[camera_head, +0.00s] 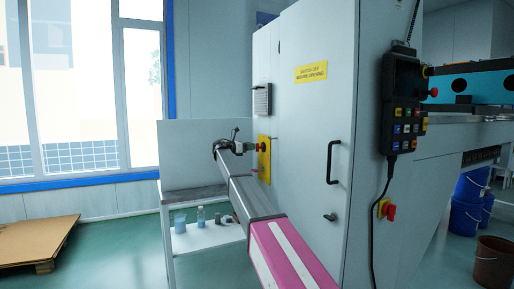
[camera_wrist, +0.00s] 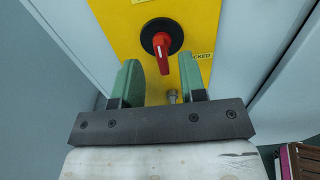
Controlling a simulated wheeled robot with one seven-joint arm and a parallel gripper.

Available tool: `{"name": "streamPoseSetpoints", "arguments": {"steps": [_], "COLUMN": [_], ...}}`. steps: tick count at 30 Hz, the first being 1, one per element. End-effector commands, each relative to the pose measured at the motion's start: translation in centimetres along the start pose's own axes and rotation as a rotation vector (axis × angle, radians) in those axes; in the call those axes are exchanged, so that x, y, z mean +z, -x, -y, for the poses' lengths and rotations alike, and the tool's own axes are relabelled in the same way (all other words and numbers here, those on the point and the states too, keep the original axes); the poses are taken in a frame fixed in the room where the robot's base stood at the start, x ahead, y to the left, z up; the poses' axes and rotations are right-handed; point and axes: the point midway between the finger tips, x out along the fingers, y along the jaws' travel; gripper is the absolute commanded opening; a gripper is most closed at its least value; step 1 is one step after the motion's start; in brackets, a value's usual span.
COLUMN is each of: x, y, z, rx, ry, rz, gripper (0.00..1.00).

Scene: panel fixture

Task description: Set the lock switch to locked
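The lock switch (camera_wrist: 161,43) is a red handle on a black round base, mounted on a yellow plate (camera_wrist: 205,25). In the wrist view its handle points down, tilted slightly right. A label (camera_wrist: 203,56) ending in "CKED" shows to its right, partly hidden by a finger. My gripper (camera_wrist: 160,62) has two green fingers, open on either side of the handle's lower end, with visible gaps and nothing held. In the head view my gripper (camera_head: 250,147) is at the yellow plate (camera_head: 264,170) on the grey cabinet; the switch is mostly hidden there.
A small metal peg (camera_wrist: 173,96) sits below the switch, between the fingers. The cabinet (camera_head: 305,130) has a black door handle (camera_head: 333,162). A control pendant (camera_head: 404,100) and another red switch (camera_head: 388,211) are to the right. A side table (camera_head: 190,195) stands left of the cabinet.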

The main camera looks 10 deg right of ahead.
Motion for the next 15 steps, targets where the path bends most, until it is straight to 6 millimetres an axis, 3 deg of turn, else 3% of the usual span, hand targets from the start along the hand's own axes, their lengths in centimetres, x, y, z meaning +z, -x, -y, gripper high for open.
{"name": "streamPoseSetpoints", "arguments": {"steps": [6, 15], "x": [0.0, 0.0], "y": [-3.2, -4.6], "z": [0.0, 0.0], "rx": [0.0, 0.001], "ry": [-0.001, -0.001], "rz": [0.0, -0.001], "gripper": [0.38, 0.38]}}
